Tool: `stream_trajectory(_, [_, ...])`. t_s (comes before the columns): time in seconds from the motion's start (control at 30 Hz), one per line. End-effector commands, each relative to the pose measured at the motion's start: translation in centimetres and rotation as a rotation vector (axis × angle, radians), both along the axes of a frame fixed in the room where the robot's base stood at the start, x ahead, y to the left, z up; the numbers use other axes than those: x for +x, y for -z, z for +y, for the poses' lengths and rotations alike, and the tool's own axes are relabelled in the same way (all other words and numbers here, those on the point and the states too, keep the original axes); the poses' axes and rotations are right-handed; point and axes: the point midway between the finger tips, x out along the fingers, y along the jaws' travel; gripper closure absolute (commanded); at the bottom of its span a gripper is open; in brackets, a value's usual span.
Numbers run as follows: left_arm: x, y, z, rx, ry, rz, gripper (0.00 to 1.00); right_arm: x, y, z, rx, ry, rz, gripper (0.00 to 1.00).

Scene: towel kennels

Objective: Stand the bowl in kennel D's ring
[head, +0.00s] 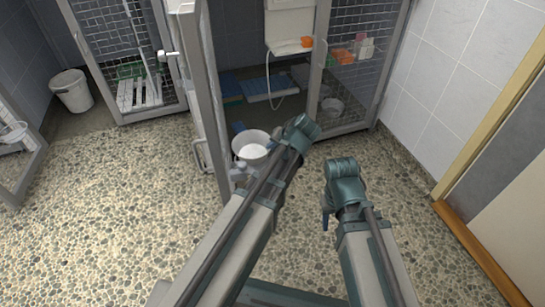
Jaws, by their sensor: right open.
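A white round open vessel (251,140) shows beside the open kennel door, left of my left arm's wrist. My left gripper (290,145) is at this vessel's right side, and its jaws are mostly hidden by the arm. I cannot tell whether it touches or holds the vessel. My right gripper (326,210) is open, pointing down over the pebbled floor, apart from both. No kennel letter is legible, and I cannot make out a ring clearly.
The open kennel door frame (213,110) stands left of the vessel. Blue trays (262,88) lie on the kennel floor. A shelf with bottles (362,48) is behind mesh at the right. A white bucket (71,92) stands at the far left. The pebbled floor (110,215) is clear at left.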

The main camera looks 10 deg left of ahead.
Motion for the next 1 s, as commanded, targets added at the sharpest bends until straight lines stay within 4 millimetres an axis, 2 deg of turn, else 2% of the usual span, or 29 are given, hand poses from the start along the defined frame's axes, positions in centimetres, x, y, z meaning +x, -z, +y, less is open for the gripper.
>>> stream_trajectory(0.3, [0.0, 3.7, 0.0, 0.001, 0.0, 0.0, 1.0, 0.0, 3.7, 0.0, 0.0, 0.0, -0.001, 0.5])
stream_trajectory(0.7, [0.0, 3.9, 0.0, 0.0, 0.0, 0.0, 1.0, 0.0, 3.9, 0.0, 0.0, 0.0, -0.001, 0.5])
stream_trajectory(0.73, [0.0, 3.8, 0.0, 0.0, 0.0, 0.0, 0.9, 0.0, 3.8, 0.0, 0.0, 0.0, -0.001, 0.5])
stream_trajectory(0.87, [0.0, 3.7, 0.0, 0.0, 0.0, 0.0, 0.67, 0.0, 3.7, 0.0, 0.0, 0.0, -0.001, 0.5])
stream_trajectory(1.0, [0.0, 3.7, 0.0, 0.0, 0.0, 0.0, 0.65, 0.0, 3.7, 0.0, 0.0, 0.0, -0.001, 0.5])
